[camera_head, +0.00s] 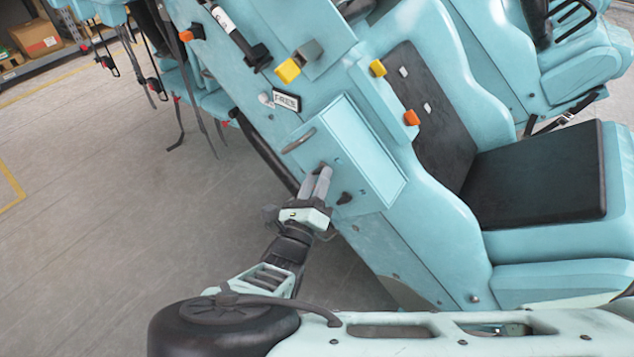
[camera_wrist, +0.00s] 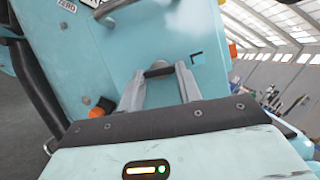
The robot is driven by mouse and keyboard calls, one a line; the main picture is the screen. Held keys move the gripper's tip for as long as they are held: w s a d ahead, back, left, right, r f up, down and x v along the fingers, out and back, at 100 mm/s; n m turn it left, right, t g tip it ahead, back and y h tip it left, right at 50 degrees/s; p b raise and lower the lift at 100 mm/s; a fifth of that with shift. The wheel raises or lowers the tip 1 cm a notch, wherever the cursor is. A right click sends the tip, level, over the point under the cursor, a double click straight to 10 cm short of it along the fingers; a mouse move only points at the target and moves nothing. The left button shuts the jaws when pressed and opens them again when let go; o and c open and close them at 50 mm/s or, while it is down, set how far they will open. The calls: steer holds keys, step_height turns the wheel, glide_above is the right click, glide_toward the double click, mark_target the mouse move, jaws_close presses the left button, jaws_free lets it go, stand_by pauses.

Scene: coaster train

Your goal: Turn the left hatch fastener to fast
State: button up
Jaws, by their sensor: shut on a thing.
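The hatch (camera_head: 365,150) is a pale blue raised panel on the side of the blue coaster car. It also shows in the wrist view (camera_wrist: 160,40). My gripper (camera_head: 323,172) is at its lower left part. In the wrist view, my grey fingers (camera_wrist: 160,80) are closed on a small dark fastener (camera_wrist: 158,70), which lies crosswise between their tips. The fingers partly hide it in the head view. A second dark knob (camera_head: 344,198) sits below and right of my fingertips, apart from them. I cannot read the fastener's turn marks.
A curved handle (camera_head: 298,141) sits at the hatch's left edge. A small lettered plate (camera_head: 287,101) and a yellow block (camera_head: 288,70) are above. A black seat (camera_head: 540,175) is right. The grey floor (camera_head: 120,220) at left is clear.

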steer(key=m+h+b, duration=0.1)
steer(key=m+b, duration=0.1)
steer(key=m, duration=0.2)
steer(key=m+g+h+b, duration=0.1)
steer(key=m+h+b, duration=0.1)
steer(key=m, duration=0.1)
steer(key=m+g+h+b, duration=0.1)
steer(key=m+h, duration=0.1)
steer(key=m, duration=0.2)
steer(key=shift+w+a+f+m+b, duration=0.25)
steer(key=shift+a+f+m+b, duration=0.05)
steer(key=shift+b, duration=0.1)
steer(key=shift+w+a+r+m+g+h+b, duration=0.1)
steer(key=shift+m+g+h+b, duration=0.6)
steer(key=shift+m, duration=1.2)
steer(key=shift+w+a+r+m+g+h+b, duration=0.1)
steer(key=shift+m+g+h+b, duration=0.65)
steer(key=shift+m, duration=1.15)
steer(key=shift+a+r+m+g+h+b, duration=0.1)
steer(key=shift+m+g+h+b, duration=0.5)
steer(key=shift+m, duration=1.3)
steer(key=shift+g+y, duration=0.25)
steer(key=shift+g, duration=0.1)
steer(key=o, duration=1)
